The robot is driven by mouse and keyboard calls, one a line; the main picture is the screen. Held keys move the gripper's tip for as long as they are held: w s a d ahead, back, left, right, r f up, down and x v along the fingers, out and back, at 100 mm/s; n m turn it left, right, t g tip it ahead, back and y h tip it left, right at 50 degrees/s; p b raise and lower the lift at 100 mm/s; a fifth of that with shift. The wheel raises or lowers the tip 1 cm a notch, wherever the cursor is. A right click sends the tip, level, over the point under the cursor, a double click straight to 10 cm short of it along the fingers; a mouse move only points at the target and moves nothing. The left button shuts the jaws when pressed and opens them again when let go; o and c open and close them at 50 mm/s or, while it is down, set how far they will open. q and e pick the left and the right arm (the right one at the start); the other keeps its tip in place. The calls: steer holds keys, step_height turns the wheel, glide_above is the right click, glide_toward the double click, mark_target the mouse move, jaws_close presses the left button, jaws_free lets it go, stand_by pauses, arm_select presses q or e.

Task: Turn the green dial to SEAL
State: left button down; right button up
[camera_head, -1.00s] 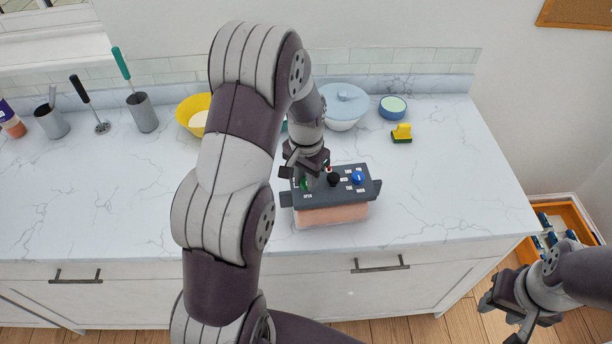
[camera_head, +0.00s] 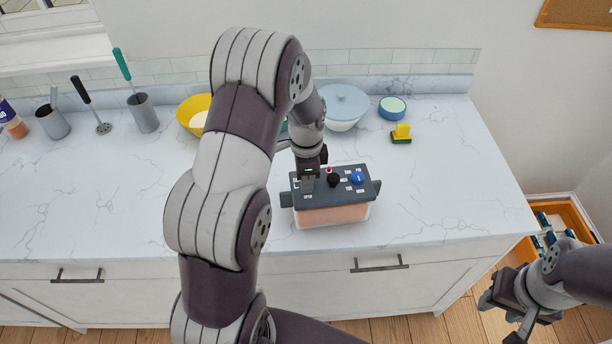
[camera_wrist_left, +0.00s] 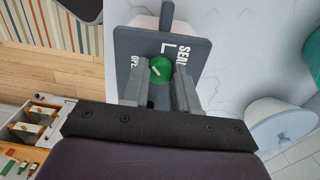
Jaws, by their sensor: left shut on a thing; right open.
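The dark grey panel box (camera_head: 340,199) with a salmon-coloured lower part sits near the counter's front edge. Its green dial (camera_wrist_left: 160,70) shows in the left wrist view with a short slanted white pointer line, between the partly visible OPEN label (camera_wrist_left: 134,62) and SEAL label (camera_wrist_left: 181,56). My left gripper (camera_head: 308,185) is over the panel's left end, hiding the dial in the head view. In the wrist view its fingers (camera_wrist_left: 162,75) stand on both sides of the dial, shut on it. My right gripper (camera_head: 502,318) is open and empty, off the counter at lower right.
A black knob (camera_head: 333,181) and a blue dial (camera_head: 358,177) are beside my left gripper on the panel. A yellow bowl (camera_head: 190,112), lidded bowl (camera_head: 343,108) and sponge (camera_head: 401,134) stand behind. The counter right of the panel is clear.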

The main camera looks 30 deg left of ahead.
arm_select(q)
steer(key=m, duration=0.4)
steer(key=shift+m, duration=2.2)
steer(key=c, duration=0.9)
jaws_free()
steer(key=shift+o, duration=0.2)
steer(key=shift+r, duration=0.1)
